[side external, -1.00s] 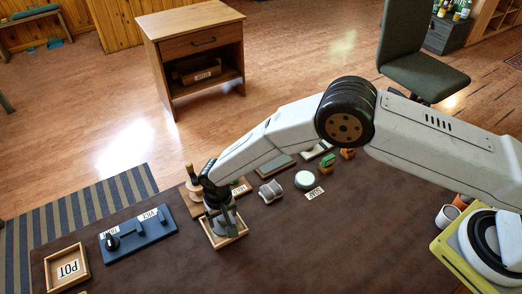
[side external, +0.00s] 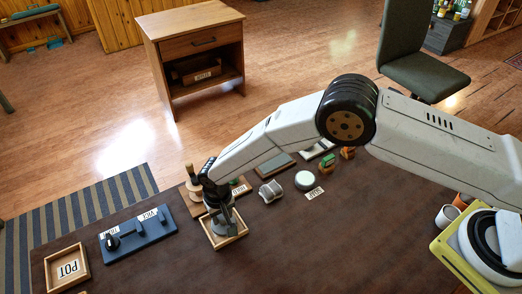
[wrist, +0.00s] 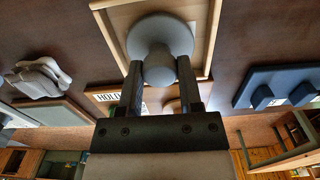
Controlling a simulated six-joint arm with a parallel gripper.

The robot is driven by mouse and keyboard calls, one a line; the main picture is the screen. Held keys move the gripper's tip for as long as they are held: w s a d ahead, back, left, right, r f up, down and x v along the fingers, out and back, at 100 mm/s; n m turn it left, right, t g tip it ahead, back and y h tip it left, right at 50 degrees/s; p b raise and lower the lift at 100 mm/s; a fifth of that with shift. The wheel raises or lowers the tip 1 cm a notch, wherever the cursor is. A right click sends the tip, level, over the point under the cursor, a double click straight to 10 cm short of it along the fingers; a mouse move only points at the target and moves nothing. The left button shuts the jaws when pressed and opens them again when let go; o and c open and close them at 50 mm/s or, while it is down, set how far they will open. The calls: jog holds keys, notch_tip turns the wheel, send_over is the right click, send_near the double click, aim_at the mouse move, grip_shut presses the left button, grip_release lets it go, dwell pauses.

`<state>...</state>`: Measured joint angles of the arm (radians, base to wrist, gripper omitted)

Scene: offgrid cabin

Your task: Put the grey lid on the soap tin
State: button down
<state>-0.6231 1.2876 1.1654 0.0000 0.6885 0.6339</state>
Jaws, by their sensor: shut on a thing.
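The grey lid (wrist: 160,35) is a round disc with a knob in its middle. In the wrist view my gripper (wrist: 159,70) is shut on the knob. In the side view my gripper (side external: 222,212) and the lid (side external: 224,229) are over the small wooden tray (side external: 212,244). I cannot tell whether the lid is clear of the tray floor.
A blue board (side external: 138,236) and a POT tray (side external: 67,268) are at left.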

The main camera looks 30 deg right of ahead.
jog(key=shift+r, duration=0.7)
dwell(0.5)
jog(key=shift+r, duration=1.6)
jog(key=shift+w+d+r, duration=0.1)
jog(key=shift+d+r, duration=0.1)
jog(key=shift+d, duration=0.1)
jog(key=w+d+r, duration=0.1)
jog(key=d+r, duration=0.4)
jog(key=d, duration=0.4)
jog(key=d+r, duration=0.5)
jog(key=d, duration=0.3)
jog(key=s+d+r, duration=0.3)
jog(key=d, duration=0.4)
jog(key=s+d+r, duration=0.3)
jog(key=s+d, duration=0.1)
jog(key=d, duration=0.3)
jog(key=shift+d, duration=0.3)
jog(key=shift+w+f, duration=0.1)
